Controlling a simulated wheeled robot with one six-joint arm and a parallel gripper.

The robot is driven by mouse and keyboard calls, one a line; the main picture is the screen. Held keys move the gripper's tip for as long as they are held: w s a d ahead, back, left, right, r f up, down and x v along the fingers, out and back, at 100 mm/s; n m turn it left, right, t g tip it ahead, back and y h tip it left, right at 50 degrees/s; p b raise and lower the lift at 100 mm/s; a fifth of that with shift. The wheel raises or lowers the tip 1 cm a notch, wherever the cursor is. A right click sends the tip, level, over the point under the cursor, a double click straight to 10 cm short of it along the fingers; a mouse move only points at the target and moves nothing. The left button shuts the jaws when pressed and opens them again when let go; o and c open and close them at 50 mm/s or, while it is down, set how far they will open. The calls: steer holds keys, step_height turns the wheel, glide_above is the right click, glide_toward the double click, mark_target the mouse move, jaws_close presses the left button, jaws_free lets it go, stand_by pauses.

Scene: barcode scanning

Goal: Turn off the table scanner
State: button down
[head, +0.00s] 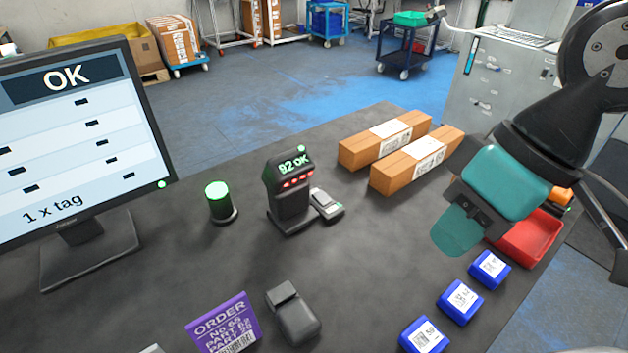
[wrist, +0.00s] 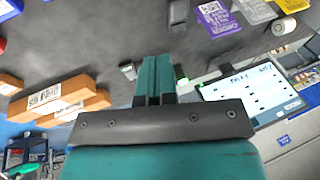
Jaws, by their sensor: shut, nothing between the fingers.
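The table scanner (head: 289,193) is a black upright device in the middle of the dark table. In the wrist view the fingers seem to hide most of the scanner.
A small grey device (head: 327,205) sits beside the scanner. A green-lit cylinder (head: 219,203) and a monitor (head: 75,140) reading "OK" stand left. Two cartons (head: 385,143) lie behind. Blue boxes (head: 459,301), a red bin (head: 530,238), a purple order card (head: 224,325) and a dark device (head: 293,315) surround free table.

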steer(key=n+g+h, duration=0.1)
steer(key=n, duration=1.7)
glide_above(320, 193)
steer(key=w+d, duration=0.1)
steer(key=d, duration=0.3)
step_height(320, 193, down, 7)
steer(key=shift+a, duration=0.2)
steer(key=p+x, duration=0.1)
steer(key=x, duration=0.3)
steer(key=p+x, duration=0.1)
steer(key=x, duration=0.3)
steer(key=p+x, duration=0.1)
steer(key=x, duration=0.3)
steer(key=shift+w+d+f, duration=0.1)
steer(key=shift+d+f, duration=0.15)
steer(key=shift+f, duration=0.25)
steer(key=shift+f+p, duration=0.3)
steer(key=shift+f, duration=0.2)
